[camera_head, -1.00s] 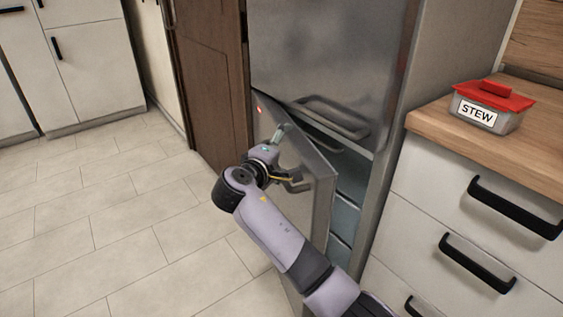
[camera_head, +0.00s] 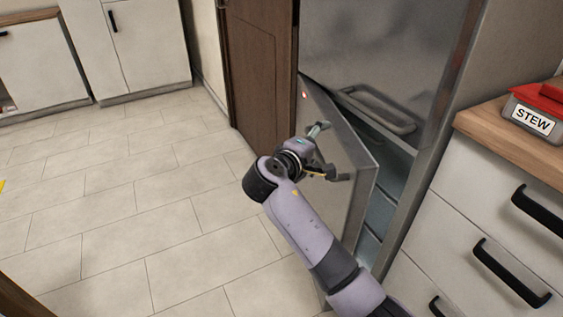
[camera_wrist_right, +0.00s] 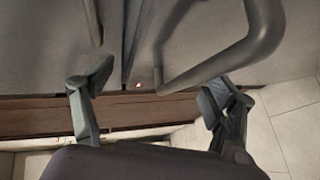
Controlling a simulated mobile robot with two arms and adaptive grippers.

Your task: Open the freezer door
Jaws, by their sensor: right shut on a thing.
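The freezer door (camera_head: 338,165) is the lower steel door of a tall fridge-freezer. It stands partly open, swung out from the cabinet, with pale shelves or drawers (camera_head: 382,212) showing in the gap. My right gripper (camera_head: 326,152) is at the upper front of this door, shut on its handle. In the right wrist view the grey bar handle (camera_wrist_right: 225,58) passes between the fingers (camera_wrist_right: 152,90); the exact contact is hard to see. My left gripper is not in view.
The upper fridge door (camera_head: 375,50) is closed, its handle (camera_head: 380,108) just above the freezer door. A counter with drawers (camera_head: 480,210) and a stew box (camera_head: 530,118) stands at right. A brown wooden door (camera_head: 258,60) is behind. Tiled floor (camera_head: 130,210) at left is clear.

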